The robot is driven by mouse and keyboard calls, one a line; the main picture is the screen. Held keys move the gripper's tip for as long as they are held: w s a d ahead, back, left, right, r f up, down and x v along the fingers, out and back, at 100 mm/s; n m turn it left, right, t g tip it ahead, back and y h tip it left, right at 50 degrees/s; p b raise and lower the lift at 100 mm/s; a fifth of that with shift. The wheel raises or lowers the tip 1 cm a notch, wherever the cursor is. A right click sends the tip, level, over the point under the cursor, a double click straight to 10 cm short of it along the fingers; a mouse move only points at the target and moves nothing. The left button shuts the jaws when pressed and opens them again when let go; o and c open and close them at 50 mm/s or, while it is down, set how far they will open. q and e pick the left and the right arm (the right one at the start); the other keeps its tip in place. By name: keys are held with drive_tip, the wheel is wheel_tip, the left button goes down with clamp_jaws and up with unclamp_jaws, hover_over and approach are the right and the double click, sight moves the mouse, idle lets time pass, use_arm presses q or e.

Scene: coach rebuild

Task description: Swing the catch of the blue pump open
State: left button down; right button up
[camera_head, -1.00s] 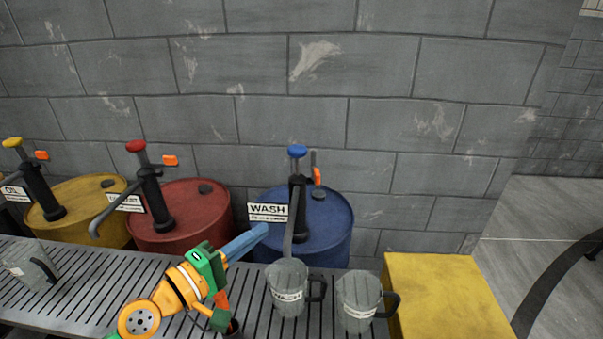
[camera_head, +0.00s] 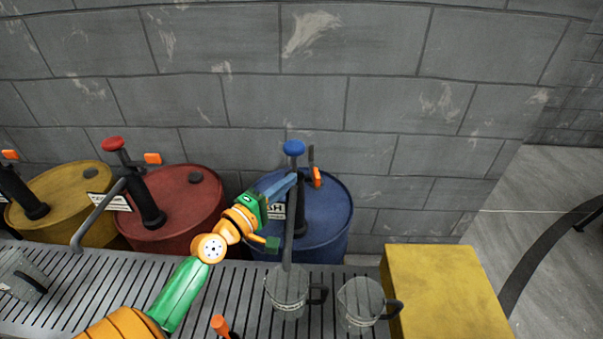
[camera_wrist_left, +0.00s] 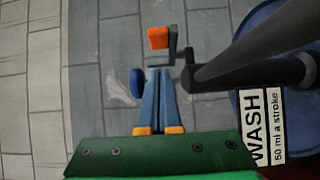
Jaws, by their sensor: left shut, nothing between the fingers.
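The blue pump (camera_head: 299,215) stands on the blue drum (camera_head: 330,220), with a blue knob (camera_head: 294,148) on top. Its catch has an orange tab (camera_head: 316,177) on a dark arm at the right of the pump head. In the left wrist view the orange tab (camera_wrist_left: 158,38) lies just beyond the fingertips, with the blue knob (camera_wrist_left: 137,83) left of the fingers. My left gripper (camera_head: 293,177) is shut and empty, its blue fingers pointing at the pump head below the knob. Whether the fingertips touch the catch cannot be told. My right gripper is not in view.
A WASH label (camera_wrist_left: 265,125) hangs by the pump. Grey jugs (camera_head: 288,292) (camera_head: 359,303) stand on the slatted bench (camera_head: 190,300), one under the spout. A yellow block (camera_head: 440,290) is at right. Red (camera_head: 190,210) and yellow drums (camera_head: 75,190) with similar pumps stand left.

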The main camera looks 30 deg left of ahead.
sight(314, 178)
use_arm(q)
drive_tip(key=w+d, duration=0.1)
drive_tip(key=d+p, duration=0.1)
drive_tip(key=d, duration=0.1)
drive_tip(key=shift+w+r, duration=0.15)
drive_tip(key=shift+w, duration=0.25)
drive_tip(key=shift+a, duration=0.1)
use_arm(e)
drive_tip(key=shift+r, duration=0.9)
use_arm(q)
drive_tip(key=shift+w, duration=0.1)
drive_tip(key=shift+w+d+r+p, duration=0.1)
drive_tip(key=shift+w+d+p, duration=0.15)
drive_tip(key=shift+d+p, duration=0.2)
drive_tip(key=shift+w+d+f, duration=0.1)
drive_tip(key=shift+d+f, duration=0.1)
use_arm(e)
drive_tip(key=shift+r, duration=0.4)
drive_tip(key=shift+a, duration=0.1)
